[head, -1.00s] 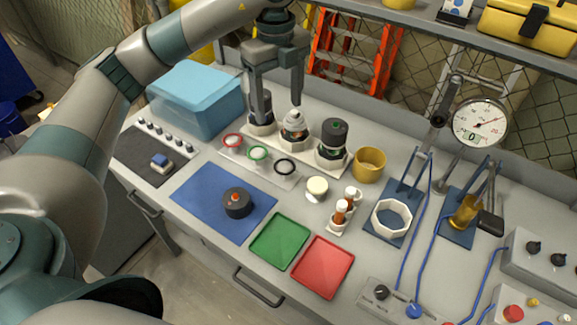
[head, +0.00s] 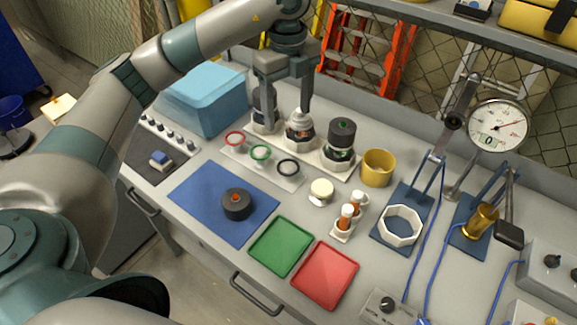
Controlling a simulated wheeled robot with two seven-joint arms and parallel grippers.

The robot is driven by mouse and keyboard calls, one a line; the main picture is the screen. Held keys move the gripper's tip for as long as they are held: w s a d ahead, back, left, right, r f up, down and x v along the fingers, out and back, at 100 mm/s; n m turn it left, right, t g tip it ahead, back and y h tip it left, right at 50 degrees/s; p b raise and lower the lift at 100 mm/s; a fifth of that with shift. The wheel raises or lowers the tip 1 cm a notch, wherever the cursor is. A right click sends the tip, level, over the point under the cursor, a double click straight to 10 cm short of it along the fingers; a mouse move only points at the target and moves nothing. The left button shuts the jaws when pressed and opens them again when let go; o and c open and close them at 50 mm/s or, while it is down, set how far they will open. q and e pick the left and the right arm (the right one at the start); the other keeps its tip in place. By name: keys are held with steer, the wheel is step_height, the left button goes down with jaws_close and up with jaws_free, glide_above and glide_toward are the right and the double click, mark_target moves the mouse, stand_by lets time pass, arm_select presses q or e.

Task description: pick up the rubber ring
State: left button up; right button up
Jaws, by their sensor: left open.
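I cannot tell from the picture alone which one is the rubber ring. My right gripper is out of view.
A blue box (head: 206,98) stands left and a brass cup (head: 377,168) right. In front are a blue mat (head: 205,198), green tray (head: 281,246) and red tray (head: 325,275).

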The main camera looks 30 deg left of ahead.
arm_select(q)
steer(key=p, duration=0.4)
glide_above(288, 166)
step_height(288, 166, down, 10)
steer(key=shift+s+f, duration=0.1)
steer(key=shift+f, duration=0.4)
steer(key=shift+d+f+p, duration=0.1)
steer(key=shift+f+p, duration=0.65)
steer(key=shift+f, duration=0.15)
step_height(288, 166, down, 3)
steer(key=shift+r+p, duration=0.1)
steer(key=shift+p, duration=0.5)
steer(key=shift+f, duration=0.3)
steer(key=shift+f+b, duration=0.2)
steer(key=shift+b, duration=0.1)
